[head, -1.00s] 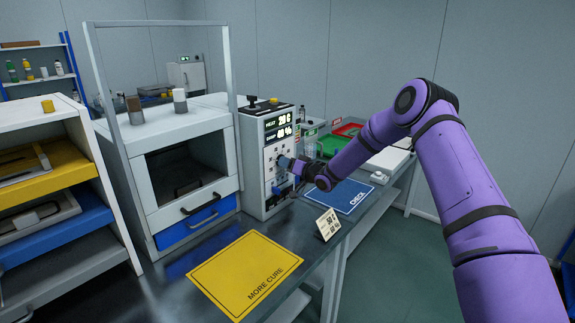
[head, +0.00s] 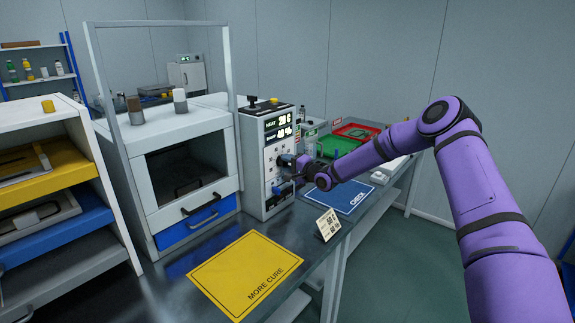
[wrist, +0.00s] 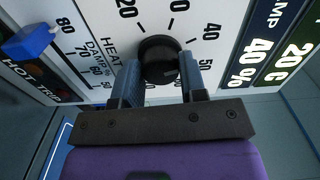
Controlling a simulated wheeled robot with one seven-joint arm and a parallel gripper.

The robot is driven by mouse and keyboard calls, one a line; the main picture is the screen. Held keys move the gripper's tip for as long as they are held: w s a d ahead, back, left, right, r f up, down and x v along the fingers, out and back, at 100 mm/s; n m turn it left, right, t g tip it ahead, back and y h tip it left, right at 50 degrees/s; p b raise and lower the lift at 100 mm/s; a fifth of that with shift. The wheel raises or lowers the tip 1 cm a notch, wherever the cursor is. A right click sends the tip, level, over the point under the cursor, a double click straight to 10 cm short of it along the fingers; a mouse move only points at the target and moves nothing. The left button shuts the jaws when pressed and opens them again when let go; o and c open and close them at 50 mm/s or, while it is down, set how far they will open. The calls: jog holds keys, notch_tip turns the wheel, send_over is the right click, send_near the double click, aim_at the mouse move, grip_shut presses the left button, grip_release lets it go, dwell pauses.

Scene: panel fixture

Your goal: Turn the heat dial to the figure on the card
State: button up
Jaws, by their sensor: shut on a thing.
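My gripper (wrist: 160,82) is shut on the black heat dial (wrist: 159,50), with a blue finger on each side of it, in the wrist view. The dial sits on the white front of the panel unit (head: 252,160), among printed figures including 20, 30, 40 and 50, near the word HEAT. The dial's pointer cannot be made out. The heat display (wrist: 298,60) reads 20 C. A small card (head: 328,224) stands on the bench in front; its figures are too small to read surely. In the head view my gripper hides the dial.
A blue lever or knob (wrist: 30,42) projects from the panel beside the DAMP scale. The damp display (wrist: 250,64) reads 40 %. A glass-fronted cabinet (head: 165,215) stands left of the panel unit.

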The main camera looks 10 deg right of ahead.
jog(key=m, duration=0.7)
dwell(0.6)
jog(key=o, duration=0.9)
jog(key=v, duration=1)
jog(key=shift+s+d, duration=0.2)
jog(key=shift+s, duration=0.15)
